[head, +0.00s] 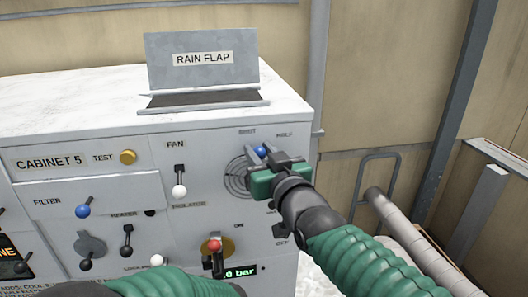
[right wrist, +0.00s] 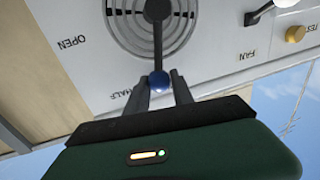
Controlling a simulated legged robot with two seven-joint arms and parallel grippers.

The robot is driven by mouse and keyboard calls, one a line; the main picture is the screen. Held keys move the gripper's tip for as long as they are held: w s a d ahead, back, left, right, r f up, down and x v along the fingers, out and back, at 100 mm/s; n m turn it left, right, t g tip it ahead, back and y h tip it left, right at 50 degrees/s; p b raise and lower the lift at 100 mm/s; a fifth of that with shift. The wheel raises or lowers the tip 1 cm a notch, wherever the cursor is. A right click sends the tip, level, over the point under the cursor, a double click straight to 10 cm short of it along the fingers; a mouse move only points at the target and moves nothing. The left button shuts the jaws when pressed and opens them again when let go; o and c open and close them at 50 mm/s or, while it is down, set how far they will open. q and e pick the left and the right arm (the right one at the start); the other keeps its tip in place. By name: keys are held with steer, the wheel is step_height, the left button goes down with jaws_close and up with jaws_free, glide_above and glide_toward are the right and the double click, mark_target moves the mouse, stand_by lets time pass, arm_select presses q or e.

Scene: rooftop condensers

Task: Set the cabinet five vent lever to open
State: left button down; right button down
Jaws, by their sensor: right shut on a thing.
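Cabinet 5 (head: 110,200) is a white unit with a front panel of levers. The vent lever (right wrist: 158,40) is a dark bar with a blue ball knob (right wrist: 158,82), in front of a round slotted grille (right wrist: 125,20). My right gripper (head: 266,155) is shut on the blue knob, with one finger on each side of it in the right wrist view (right wrist: 160,86). The OPEN label (right wrist: 72,42) shows beyond HALF. In the head view my gripper hides most of the lever. My left gripper is out of view.
The fan lever (head: 179,183) with a white knob stands left of the grille. A filter lever (head: 83,210), a red-knobbed lever (head: 215,247) and a yellow test button (head: 127,157) share the panel. A rain flap (head: 200,75) stands raised on top. A pipe (head: 400,225) runs at right.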

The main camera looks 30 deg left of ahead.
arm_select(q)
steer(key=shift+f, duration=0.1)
arm_select(e)
steer(key=shift+f, duration=0.3)
stand_by(0.4)
